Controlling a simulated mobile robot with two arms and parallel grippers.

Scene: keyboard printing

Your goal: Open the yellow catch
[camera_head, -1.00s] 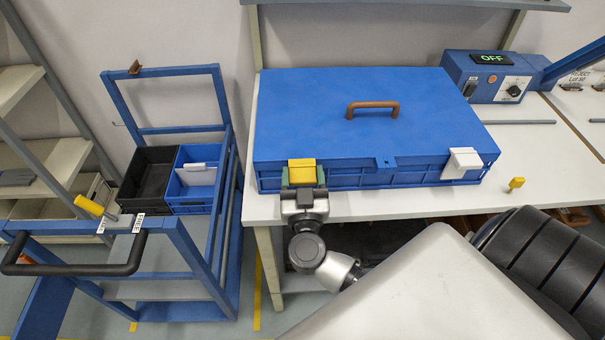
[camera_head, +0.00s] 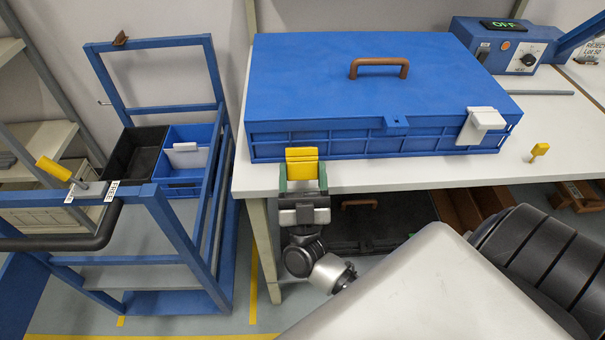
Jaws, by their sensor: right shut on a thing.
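The yellow catch (camera_head: 302,164) is at the front left of the blue box (camera_head: 360,82), below the lid's front edge and tipped outward from the front face. My right gripper (camera_head: 304,181) reaches up from below with its green fingers on either side of the catch, shut on it. The lower part of the catch is partly hidden between the fingers. The box's lid is down, with a brown handle (camera_head: 379,62) on top. My left gripper is not in view.
A white catch (camera_head: 482,122) sits over the lid edge at the box's front right. A small yellow piece (camera_head: 539,150) stands on the white table (camera_head: 400,175). A control unit (camera_head: 500,48) showing OFF is at the back right. A blue cart (camera_head: 170,215) with bins stands left.

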